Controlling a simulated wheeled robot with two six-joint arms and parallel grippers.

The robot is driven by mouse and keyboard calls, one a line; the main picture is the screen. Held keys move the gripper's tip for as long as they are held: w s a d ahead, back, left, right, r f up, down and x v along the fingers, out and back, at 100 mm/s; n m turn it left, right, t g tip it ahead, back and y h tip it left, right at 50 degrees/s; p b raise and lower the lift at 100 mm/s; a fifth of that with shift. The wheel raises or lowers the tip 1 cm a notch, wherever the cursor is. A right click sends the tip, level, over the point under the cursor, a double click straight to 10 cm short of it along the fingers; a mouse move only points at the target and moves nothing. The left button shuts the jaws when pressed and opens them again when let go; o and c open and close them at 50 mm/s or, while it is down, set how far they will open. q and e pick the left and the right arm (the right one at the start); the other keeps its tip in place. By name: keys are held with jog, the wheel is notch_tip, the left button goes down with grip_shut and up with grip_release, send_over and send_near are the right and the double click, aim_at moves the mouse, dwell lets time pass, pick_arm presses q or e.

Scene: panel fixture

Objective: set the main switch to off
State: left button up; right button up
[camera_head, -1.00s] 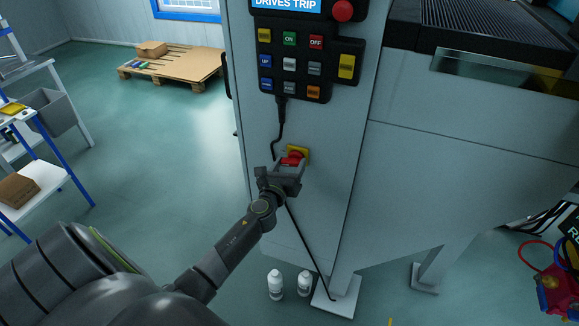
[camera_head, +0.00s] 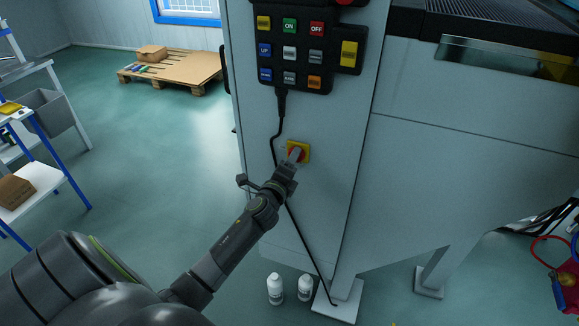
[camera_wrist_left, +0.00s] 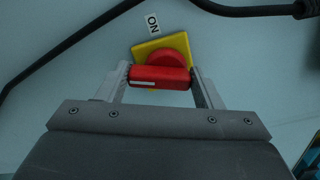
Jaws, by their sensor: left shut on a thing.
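The main switch is a red rotary handle on a yellow square plate (camera_head: 305,150), set on the front of the grey cabinet. In the left wrist view the red handle (camera_wrist_left: 160,77) lies crosswise between the two fingers, with a white mark on its bar. The yellow plate (camera_wrist_left: 181,43) is behind it, and a white ON label (camera_wrist_left: 152,23) sits beside the plate. My left gripper (camera_head: 296,156) is shut on the handle and partly hides it in the head view. My right gripper is out of view.
A button panel (camera_head: 293,50) hangs above the switch, and its black cable (camera_head: 279,125) runs down close to the switch. Two white bottles (camera_head: 275,288) stand on the floor by the cabinet foot. A pallet (camera_head: 185,72) lies far back.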

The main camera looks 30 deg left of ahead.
pick_arm(q)
jog(key=shift+d+f+n+b, duration=0.15)
jog(key=shift+n+b, duration=0.75)
jog(key=shift+n, duration=1.3)
jog(key=o, duration=1)
jog(key=b+v, duration=0.1)
jog(key=v, duration=1.6)
jog(key=shift+s+d, duration=0.1)
jog(key=shift+s, duration=0.1)
